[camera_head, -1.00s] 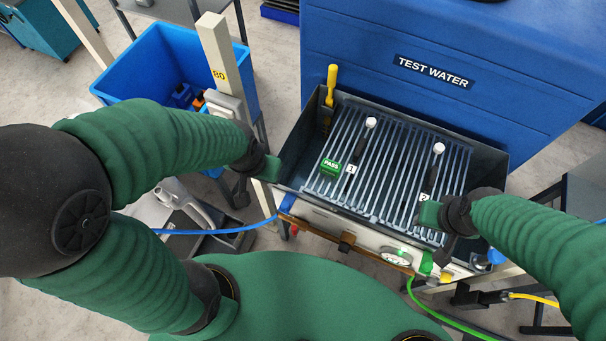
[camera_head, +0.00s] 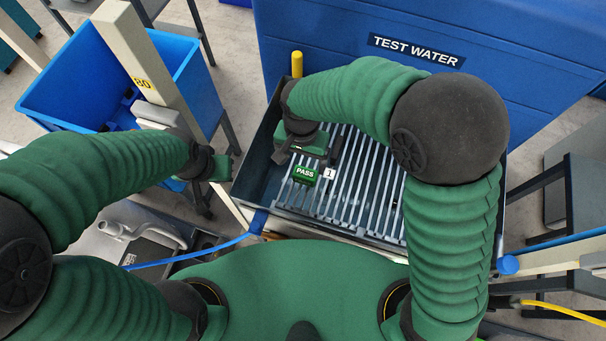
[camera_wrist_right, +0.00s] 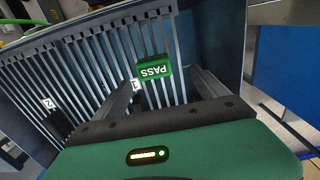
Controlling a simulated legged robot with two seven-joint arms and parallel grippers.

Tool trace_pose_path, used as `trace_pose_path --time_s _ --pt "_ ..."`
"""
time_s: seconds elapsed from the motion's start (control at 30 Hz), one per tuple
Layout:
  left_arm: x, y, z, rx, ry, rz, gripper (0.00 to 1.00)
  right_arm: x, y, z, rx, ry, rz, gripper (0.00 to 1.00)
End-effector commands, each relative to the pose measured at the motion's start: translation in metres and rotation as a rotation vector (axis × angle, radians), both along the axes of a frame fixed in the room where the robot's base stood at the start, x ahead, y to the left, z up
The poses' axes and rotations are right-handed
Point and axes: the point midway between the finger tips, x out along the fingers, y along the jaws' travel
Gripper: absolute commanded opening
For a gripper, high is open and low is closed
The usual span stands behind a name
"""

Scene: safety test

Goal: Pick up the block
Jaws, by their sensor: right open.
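The green block (camera_head: 304,175), marked PASS in white, rests on the metal bars of the grate inside the grey tray (camera_head: 246,178). The right wrist view also shows the block (camera_wrist_right: 154,68), upside down, ahead of the open fingers and roughly between them. My right gripper (camera_head: 305,157) is over the left part of the tray, just behind the block in the head view. It is open and holds nothing. How high it is above the grate is hard to tell. My left gripper (camera_head: 217,168) is outside the tray, to its left. Its jaws are unclear.
A tag marked 1 (camera_head: 329,173) stands right of the block; a tag marked 2 (camera_wrist_right: 48,103) is farther along the grate. The blue TEST WATER tank (camera_head: 350,25) is behind the tray. A blue bin (camera_head: 65,95) and an upright post (camera_head: 135,55) are at left.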

Motion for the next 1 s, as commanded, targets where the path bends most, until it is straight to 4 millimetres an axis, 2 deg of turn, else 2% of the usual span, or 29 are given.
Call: trace_pose_path --time_s 0.17,0.4,0.67,1.0 --pt "0.0 0.0 -0.001 0.0 0.0 -0.001 0.0 -0.003 0.0 -0.019 -0.002 0.001 0.0 0.84" --pt "0.0 0.0 -0.001 0.0 0.0 -0.001 0.0 -0.006 -0.004 -0.06 -0.003 0.002 0.0 0.84" --pt "0.0 0.0 -0.001 0.0 0.0 0.0 0.0 -0.006 -0.004 -0.066 -0.001 -0.002 0.0 0.84" --pt "0.0 0.0 -0.001 0.0 0.0 -0.001 0.0 -0.006 -0.004 -0.066 0.0 -0.001 0.0 0.4"
